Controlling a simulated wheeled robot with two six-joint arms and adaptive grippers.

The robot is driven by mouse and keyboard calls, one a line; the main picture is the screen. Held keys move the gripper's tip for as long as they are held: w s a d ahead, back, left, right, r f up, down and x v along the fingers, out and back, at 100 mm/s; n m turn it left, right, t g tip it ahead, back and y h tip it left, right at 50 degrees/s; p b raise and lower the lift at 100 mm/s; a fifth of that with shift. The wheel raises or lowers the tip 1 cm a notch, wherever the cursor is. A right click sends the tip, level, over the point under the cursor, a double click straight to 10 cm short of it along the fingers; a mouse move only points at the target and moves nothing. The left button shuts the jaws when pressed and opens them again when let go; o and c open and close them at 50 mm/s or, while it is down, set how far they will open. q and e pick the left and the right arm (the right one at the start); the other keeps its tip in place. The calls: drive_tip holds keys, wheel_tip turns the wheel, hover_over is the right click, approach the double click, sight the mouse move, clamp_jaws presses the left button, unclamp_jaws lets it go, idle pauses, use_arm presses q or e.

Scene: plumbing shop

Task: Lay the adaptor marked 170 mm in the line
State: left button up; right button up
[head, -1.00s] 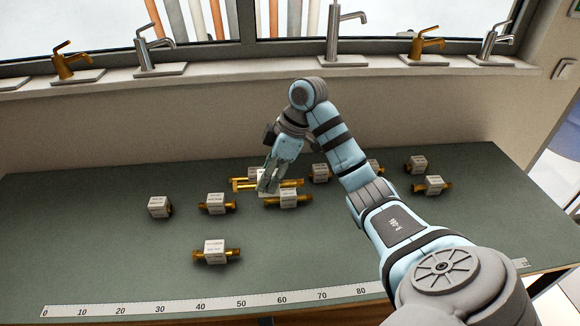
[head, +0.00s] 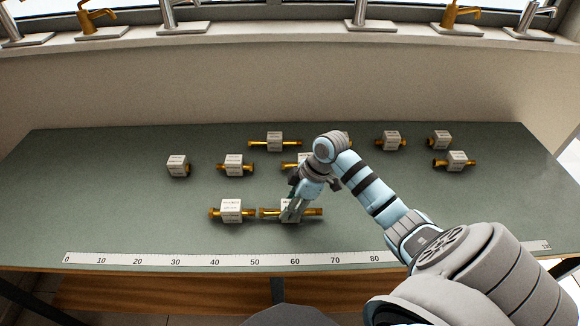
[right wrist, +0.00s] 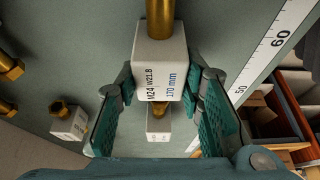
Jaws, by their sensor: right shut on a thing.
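The adaptor marked 170 mm, a white block with long brass ends (head: 270,210), is held by my right gripper (head: 291,212) over the front of the bench. In the right wrist view its block (right wrist: 160,72) reads "M24 W21.8 170 mm" and sits between the green finger pads. A shorter adaptor (head: 231,209) lies just left of it, roughly in line; its block (right wrist: 158,126) shows beyond the held one in the right wrist view. I cannot tell whether their ends touch, or whether the held one rests on the bench. My left gripper is out of view.
Several other adaptors lie farther back on the green bench (head: 120,215), among them one with long ends (head: 274,141) and one at the right (head: 457,160). A white ruler (head: 185,260) runs along the front edge. The bench right of the held adaptor is partly covered by my arm.

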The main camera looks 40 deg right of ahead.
drive_tip(key=shift+w+d, duration=0.1)
drive_tip(key=o, duration=1.3)
drive_tip(key=p+v, duration=0.1)
drive_tip(key=v, duration=1.1)
drive_tip(key=shift+w+r, duration=0.1)
